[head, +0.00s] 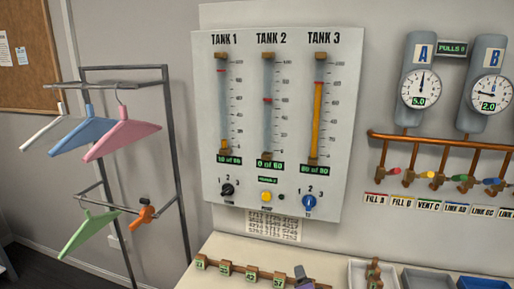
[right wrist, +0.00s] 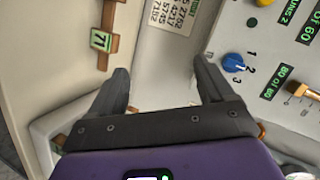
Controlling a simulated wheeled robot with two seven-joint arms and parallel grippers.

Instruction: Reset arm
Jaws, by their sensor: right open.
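My right gripper (right wrist: 163,82) is open in the right wrist view, its two dark fingers wide apart with nothing between them. Below the fingers is its purple body. The fingers point towards the pale counter and the base of the tank panel (right wrist: 272,60), with the blue knob (right wrist: 233,62) to the right of the right finger. In the head view, a small grey and purple part at the bottom edge looks like my right gripper (head: 301,273), over the counter in front of the numbered tags. My left gripper is in neither view.
A metal rail (head: 165,130) stands at left with white (head: 42,127), blue (head: 84,132), pink (head: 122,135) and green (head: 85,232) hangers and an orange item (head: 147,214). The counter (head: 215,250) bears a numbered tag rack (head: 237,268) and trays (head: 427,278). Gauges and valves (head: 440,177) are at right.

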